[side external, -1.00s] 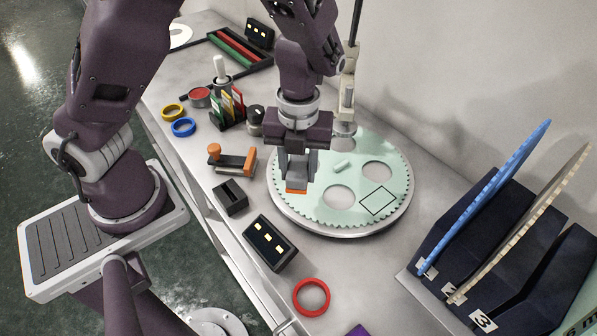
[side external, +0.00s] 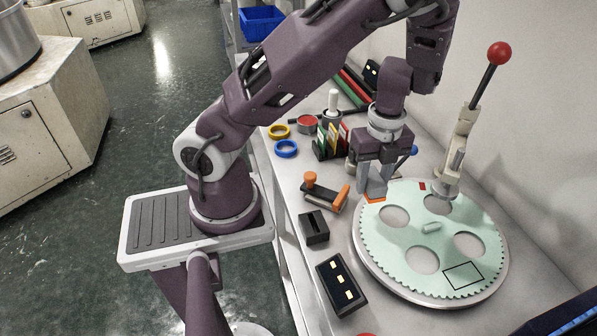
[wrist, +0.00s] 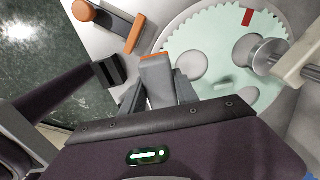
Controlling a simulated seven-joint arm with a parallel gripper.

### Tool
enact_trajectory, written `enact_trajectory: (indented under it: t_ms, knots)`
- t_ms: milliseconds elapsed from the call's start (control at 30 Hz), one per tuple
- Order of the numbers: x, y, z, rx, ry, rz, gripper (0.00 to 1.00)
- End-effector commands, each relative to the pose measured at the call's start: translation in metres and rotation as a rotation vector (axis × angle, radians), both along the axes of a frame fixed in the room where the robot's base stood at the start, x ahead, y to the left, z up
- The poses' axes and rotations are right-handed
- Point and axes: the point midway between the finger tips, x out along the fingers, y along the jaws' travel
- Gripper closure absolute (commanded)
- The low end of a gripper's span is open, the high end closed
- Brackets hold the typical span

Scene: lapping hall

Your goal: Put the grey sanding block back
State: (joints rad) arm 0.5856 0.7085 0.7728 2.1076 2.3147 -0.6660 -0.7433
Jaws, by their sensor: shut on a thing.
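The grey block with an orange face (side external: 375,199) is between the fingers of my gripper (side external: 372,188), which is shut on it. In the wrist view the block (wrist: 157,82) shows its orange end and grey body between the fingers (wrist: 158,92). In the side view it is at the upper left rim of the pale green toothed disc (side external: 402,250). Whether it touches the disc is not clear. A small dark slotted holder (side external: 314,228) stands left of the disc; its slot looks empty. It also shows in the wrist view (wrist: 110,72).
An orange-and-grey tool with a knob (side external: 328,193) lies behind the holder. A dark box with yellow lights (side external: 341,285) stands in front of it. A red-knobbed lever post (side external: 460,150) rises at the disc's far edge. Coloured rings and a card rack (side external: 332,140) stand farther back.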

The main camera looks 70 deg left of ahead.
Motion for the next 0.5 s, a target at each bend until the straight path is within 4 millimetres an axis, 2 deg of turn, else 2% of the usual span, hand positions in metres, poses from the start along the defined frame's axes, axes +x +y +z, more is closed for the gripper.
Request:
enact_trajectory:
  t_ms: [33, 167, 300, 400, 500]
  knots:
    - [-0.001, 0.024, -0.001, 0.003, 0.001, 0.136, 1.00]
    - [-0.014, 0.088, -0.004, 0.003, 0.002, 0.541, 1.00]
    - [-0.043, 0.155, -0.007, 0.005, 0.002, 0.992, 1.00]
    - [-0.068, 0.192, -0.009, 0.005, 0.000, 1.268, 1.00]
    - [-0.090, 0.218, -0.010, 0.005, -0.001, 1.472, 1.00]
